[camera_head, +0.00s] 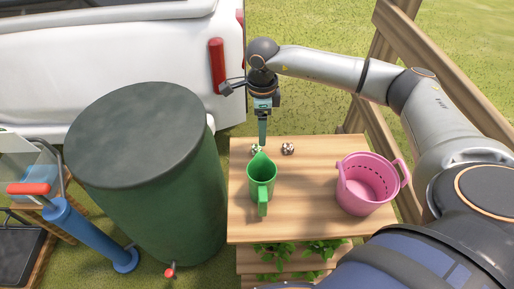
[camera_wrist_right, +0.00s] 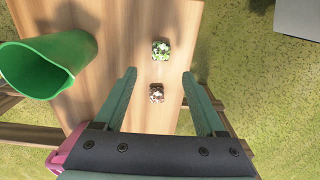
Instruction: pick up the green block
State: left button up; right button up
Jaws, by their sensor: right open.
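The green block (camera_head: 254,149) is small, with a mottled green and white surface. It lies near the far edge of the wooden table, behind the green jug's spout. In the right wrist view the green block (camera_wrist_right: 161,50) lies beyond my fingertips, near the line between them. My right gripper (camera_head: 262,142) hangs down at the table's far edge, close to the green block. In the wrist view its two fingers (camera_wrist_right: 158,75) are spread with nothing held. A similar brownish block (camera_wrist_right: 157,93) shows between the fingers. My left gripper is not in view.
The green jug (camera_head: 262,183) stands just in front of the blocks. The brownish block (camera_head: 288,148) lies to the right. A pink basket (camera_head: 367,188) stands at the table's right. A large green barrel (camera_head: 150,190) stands left of the table (camera_head: 305,205). The table's middle is bare.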

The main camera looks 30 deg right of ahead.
aim_at(259, 147)
jog(key=f, duration=0.6)
jog(key=shift+w+a+f, duration=0.2)
jog(key=shift+a+f, duration=0.05)
jog(key=shift+f, duration=0.1)
grip_shut()
dwell(0.3)
